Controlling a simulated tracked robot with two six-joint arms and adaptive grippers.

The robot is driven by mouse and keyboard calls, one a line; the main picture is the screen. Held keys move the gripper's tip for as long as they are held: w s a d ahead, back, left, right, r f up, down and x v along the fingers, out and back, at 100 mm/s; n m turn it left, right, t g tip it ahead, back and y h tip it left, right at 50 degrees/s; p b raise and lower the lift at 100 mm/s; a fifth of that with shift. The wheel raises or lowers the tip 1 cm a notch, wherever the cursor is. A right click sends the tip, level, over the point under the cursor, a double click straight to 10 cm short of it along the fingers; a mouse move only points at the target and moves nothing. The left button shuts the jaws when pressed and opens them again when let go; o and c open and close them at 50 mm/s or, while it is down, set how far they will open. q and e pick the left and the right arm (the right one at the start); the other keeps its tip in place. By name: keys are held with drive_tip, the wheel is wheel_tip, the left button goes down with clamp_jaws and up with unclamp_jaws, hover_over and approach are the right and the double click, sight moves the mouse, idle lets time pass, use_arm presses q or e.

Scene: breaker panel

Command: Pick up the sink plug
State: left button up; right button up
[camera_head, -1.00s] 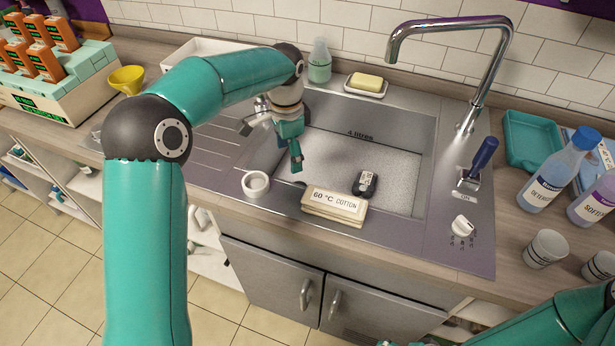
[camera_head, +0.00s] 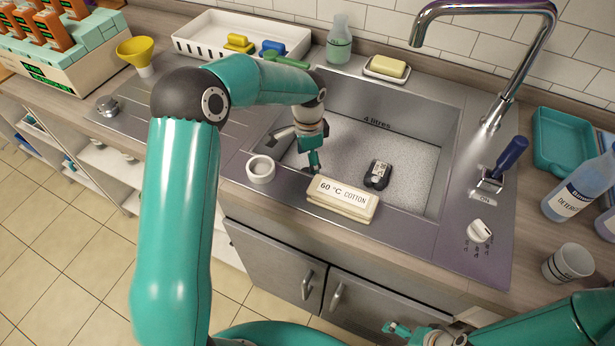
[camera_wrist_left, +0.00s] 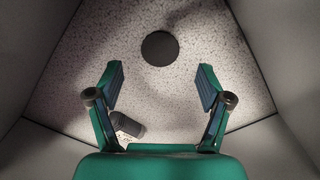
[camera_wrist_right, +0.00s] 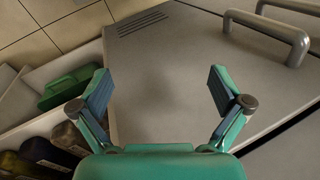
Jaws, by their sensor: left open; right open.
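A small round metal piece with a knob (camera_head: 107,105), which looks like the sink plug, lies on the drainer at the left in the head view. My left gripper (camera_head: 314,168) is open and empty over the left part of the sink (camera_head: 448,150), well right of that piece. In the left wrist view its spread fingers (camera_wrist_left: 161,90) frame the speckled sink floor and a dark round disc (camera_wrist_left: 160,48), perhaps the drain. My right gripper (camera_wrist_right: 162,92) is open and empty in front of the cabinet doors, below the counter.
A white roll (camera_head: 261,169) and a "60 °C COTTON" block (camera_head: 342,197) sit on the sink's front rim. A black object (camera_head: 377,175) lies in the sink. The tap (camera_head: 500,90), soap dish (camera_head: 387,70), flask (camera_head: 339,42) and white basket (camera_head: 205,42) stand around it.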

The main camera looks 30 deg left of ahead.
use_arm(q)
drive_tip(key=shift+f+p, duration=0.5)
drive_tip(key=shift+f, duration=2.35)
drive_tip(key=c, duration=1.3)
drive_tip(key=shift+r, duration=0.15)
wheel_tip(320, 180, up, 20)
drive_tip(key=shift+f, duration=0.1)
